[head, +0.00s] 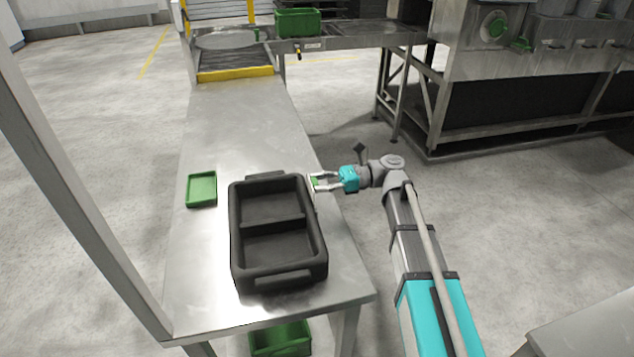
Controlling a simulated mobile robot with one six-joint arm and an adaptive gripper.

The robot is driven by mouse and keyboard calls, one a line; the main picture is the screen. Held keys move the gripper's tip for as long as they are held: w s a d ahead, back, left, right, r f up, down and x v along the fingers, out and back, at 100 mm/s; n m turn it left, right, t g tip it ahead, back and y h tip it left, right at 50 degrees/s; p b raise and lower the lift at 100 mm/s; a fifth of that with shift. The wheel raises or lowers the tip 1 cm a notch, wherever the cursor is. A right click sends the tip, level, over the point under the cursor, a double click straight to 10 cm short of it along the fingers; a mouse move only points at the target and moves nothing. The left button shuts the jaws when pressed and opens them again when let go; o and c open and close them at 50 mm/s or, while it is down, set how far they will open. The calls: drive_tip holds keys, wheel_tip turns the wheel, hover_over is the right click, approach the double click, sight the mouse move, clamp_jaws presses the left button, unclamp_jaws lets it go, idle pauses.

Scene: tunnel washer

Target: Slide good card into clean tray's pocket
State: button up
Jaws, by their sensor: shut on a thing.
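My gripper (322,182) is shut on a small card (314,183) with a green face and a pale edge. It holds the card beside the upper right side of a black tray (236,240). I cannot tell whether the card touches the tray or is in a pocket there. The black tray stands on the steel table and has two compartments with a divider between them; both look empty. No pocket can be made out on it from here. No label shows which tray is the clean one.
A small green tray (201,189) lies left of the black tray on the steel table (235,125). A green crate (298,22) stands on the far bench. A green bin (280,339) is under the table's front edge. The table's far half is clear.

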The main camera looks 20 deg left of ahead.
drive_tip(key=shift+f, duration=0.3)
drive_tip(key=shift+f+b, duration=0.35)
drive_tip(key=shift+b, duration=0.2)
drive_tip(key=shift+w+f, duration=0.1)
drive_tip(key=shift+f, duration=0.1)
drive_tip(key=shift+f+b, duration=0.25)
drive_tip(key=shift+b, duration=0.2)
drive_tip(key=shift+f+b, duration=0.45)
idle(0.7)
idle(0.5)
drive_tip(key=o, duration=0.9)
